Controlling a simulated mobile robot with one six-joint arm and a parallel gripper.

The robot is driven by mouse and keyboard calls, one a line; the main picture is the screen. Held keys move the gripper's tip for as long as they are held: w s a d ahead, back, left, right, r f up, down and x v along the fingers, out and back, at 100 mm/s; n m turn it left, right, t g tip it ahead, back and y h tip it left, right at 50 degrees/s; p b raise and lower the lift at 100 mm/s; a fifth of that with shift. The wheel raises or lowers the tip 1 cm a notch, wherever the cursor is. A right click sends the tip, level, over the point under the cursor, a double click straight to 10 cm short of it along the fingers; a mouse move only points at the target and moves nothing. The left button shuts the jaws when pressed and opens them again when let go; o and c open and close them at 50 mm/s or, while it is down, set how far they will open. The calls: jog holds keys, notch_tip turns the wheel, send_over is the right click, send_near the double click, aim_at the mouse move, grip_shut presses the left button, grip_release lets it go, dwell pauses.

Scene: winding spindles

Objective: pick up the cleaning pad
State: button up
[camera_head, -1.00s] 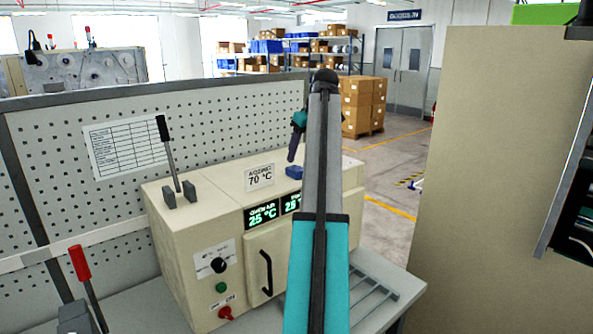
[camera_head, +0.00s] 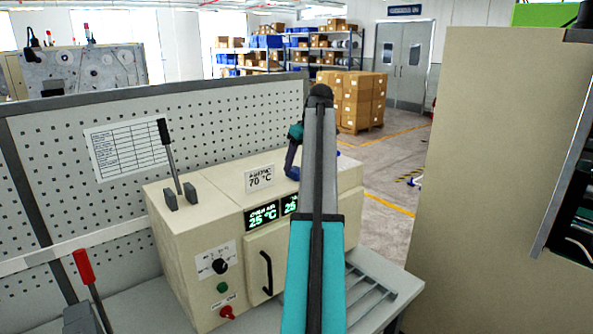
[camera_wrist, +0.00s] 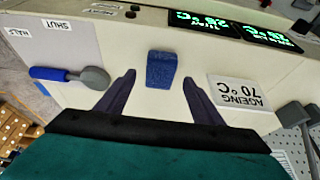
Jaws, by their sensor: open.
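The cleaning pad (camera_wrist: 161,69) is a small blue block lying on top of the cream oven box. In the wrist view it sits between and just beyond the tips of my gripper (camera_wrist: 159,82). The two dark fingers are spread apart, with nothing between them but bare cream surface and the near end of the pad. In the head view, the pad (camera_head: 292,173) shows as a blue patch just below my gripper (camera_head: 291,160), partly hidden by it and my arm. I cannot tell how high the fingers are above the surface.
An "AGEING 70 °C" card (camera_wrist: 240,92) stands right of the fingers in the wrist view. A blue-handled lever (camera_wrist: 68,75) lies to their left. A black lever (camera_head: 168,150) rises from the oven box (camera_head: 190,250). A perforated panel (camera_head: 230,115) stands behind.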

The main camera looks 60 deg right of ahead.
jog(key=shift+p+x, duration=0.35)
jog(key=shift+x, duration=0.75)
jog(key=c, duration=1.1)
jog(key=shift+r, duration=0.2)
jog(key=shift+r+b, duration=1.2)
jog(key=shift+r, duration=0.2)
jog(key=shift+s+a+r, duration=0.1)
jog(key=shift+s+r, duration=0.05)
jog(key=shift+s+a+r+b, duration=0.25)
jog(key=shift+s+a+b, duration=0.75)
jog(key=shift+s+a, duration=0.85)
jog(key=shift+s+a+r+b, duration=0.25)
jog(key=shift+s+a+b, duration=0.95)
jog(key=shift+s, duration=1.1)
jog(key=shift+s+a+r+b, duration=0.25)
jog(key=shift+s+a+b, duration=0.6)
jog(key=shift+s+a, duration=1.05)
